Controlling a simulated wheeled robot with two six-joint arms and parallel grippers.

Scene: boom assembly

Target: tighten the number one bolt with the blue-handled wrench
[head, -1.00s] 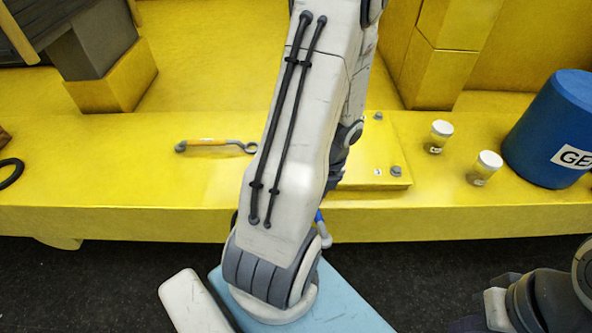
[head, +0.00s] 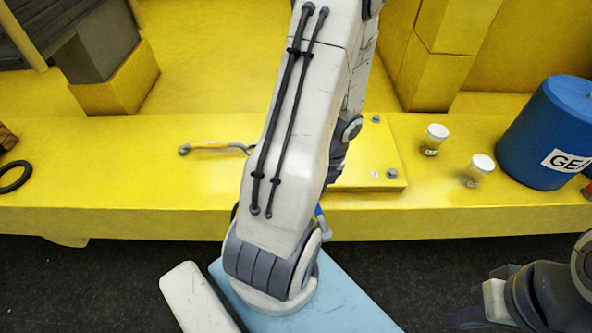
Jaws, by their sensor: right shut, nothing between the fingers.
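A yellow plate (head: 360,178) lies on the yellow ledge, partly hidden behind my left arm (head: 290,130). One grey bolt (head: 375,119) shows at its back edge and another bolt (head: 392,173) near its front right corner. A small white label (head: 375,174) sits left of the front bolt; its number is too small to read. A blue handle (head: 320,214) with a grey end shows beside my left arm at the ledge's front edge. My left arm hides the rest of it and my left fingers. My right gripper (head: 468,316) is shut and empty at the lower right, in front of the ledge.
A wrench with an orange handle (head: 212,146) lies on the ledge, its right end behind my arm. Two white-lidded jars (head: 434,139) (head: 480,170) and a large blue drum (head: 550,135) stand right. A black ring (head: 15,177) lies far left.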

